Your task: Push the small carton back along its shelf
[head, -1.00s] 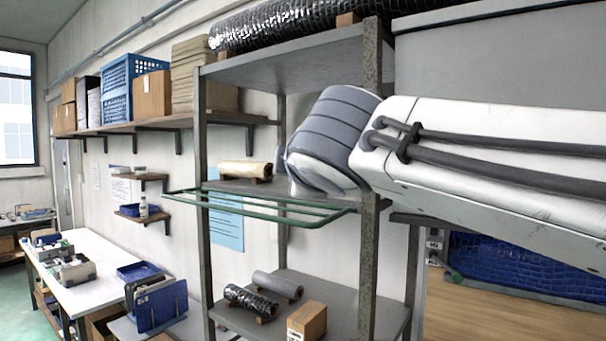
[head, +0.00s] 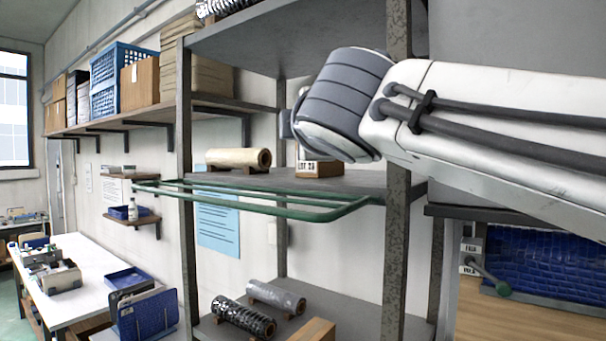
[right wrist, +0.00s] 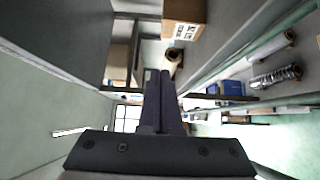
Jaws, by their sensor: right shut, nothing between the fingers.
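The small carton (head: 320,169) is brown with a white label and stands on the middle shelf (head: 350,184), partly hidden behind my right arm in the head view. In the right wrist view the carton (right wrist: 184,14) is at the top, to the right of my fingers. My right gripper (right wrist: 160,74) is shut and empty, its dark fingers pointing ahead, apart from the carton in that picture. In the head view my right wrist covers the fingers. My left gripper is not in view.
A cream roll (head: 238,159) lies left of the carton on the same shelf. A green rail (head: 250,204) runs along the shelf front. Metal posts (head: 397,220) flank the shelf.

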